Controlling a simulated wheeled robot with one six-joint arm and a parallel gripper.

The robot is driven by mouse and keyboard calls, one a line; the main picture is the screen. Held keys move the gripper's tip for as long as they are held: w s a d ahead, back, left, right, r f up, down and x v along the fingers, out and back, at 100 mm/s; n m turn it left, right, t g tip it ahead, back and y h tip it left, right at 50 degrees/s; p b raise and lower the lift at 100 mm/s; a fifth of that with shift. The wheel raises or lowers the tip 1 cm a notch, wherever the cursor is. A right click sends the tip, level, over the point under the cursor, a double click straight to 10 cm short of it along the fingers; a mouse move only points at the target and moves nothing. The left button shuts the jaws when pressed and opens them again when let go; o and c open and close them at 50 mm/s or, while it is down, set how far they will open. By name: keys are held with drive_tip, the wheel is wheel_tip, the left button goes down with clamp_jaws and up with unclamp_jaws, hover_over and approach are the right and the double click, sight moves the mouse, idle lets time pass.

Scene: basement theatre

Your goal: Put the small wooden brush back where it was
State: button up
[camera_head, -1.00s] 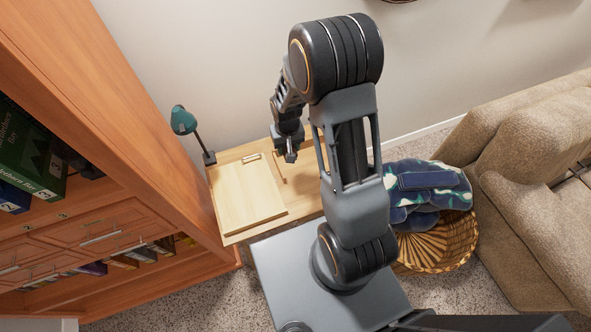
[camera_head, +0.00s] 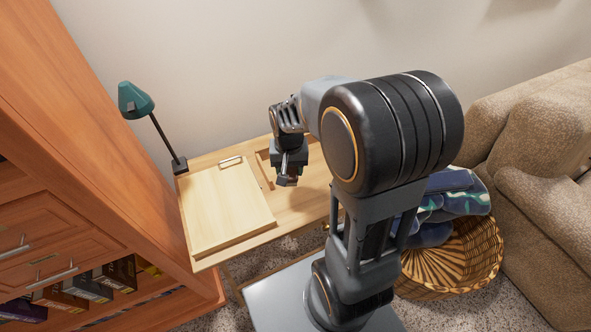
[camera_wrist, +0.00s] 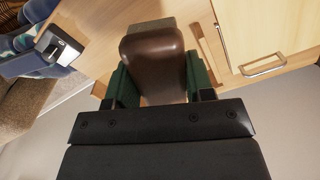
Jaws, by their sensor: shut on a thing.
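My gripper (camera_head: 288,181) is above the light wooden desk (camera_head: 315,200), right of its raised panel. In the wrist view my gripper (camera_wrist: 152,80) is shut on the small wooden brush (camera_wrist: 152,62), with a green-padded finger on each side. The brush shows as a smooth, dark brown rounded back; its bristles cannot be made out clearly. In the head view the brush is mostly hidden by the fingers. Whether it touches the desk cannot be told.
A raised panel (camera_head: 225,205) with a metal handle covers the desk's left part, beside a narrow recess (camera_head: 264,170). A green lamp (camera_head: 137,100) stands at the back left corner. A wooden cabinet is left; a wicker basket (camera_head: 480,262) with blue cloth and a sofa are right.

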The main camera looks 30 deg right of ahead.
drive_tip(key=w+d+f, duration=0.2)
drive_tip(key=w+f, duration=0.1)
drive_tip(key=w+d+f, duration=0.2)
drive_tip(key=w, duration=0.1)
drive_tip(key=w+d+f+b, duration=0.1)
drive_tip(key=w+d+f, duration=0.1)
drive_tip(key=w+f, duration=0.1)
drive_tip(key=shift+w+d+f, duration=0.2)
drive_tip(key=shift+w+f, duration=0.15)
drive_tip(key=shift+w, duration=0.05)
drive_tip(key=shift+w+d+f, duration=0.1)
drive_tip(key=shift+f, duration=1.65)
drive_tip(key=shift+f+b, duration=0.1)
drive_tip(key=shift+b, duration=0.2)
drive_tip(key=shift+f, duration=0.15)
drive_tip(key=o, duration=1)
drive_tip(key=shift+c, duration=0.2)
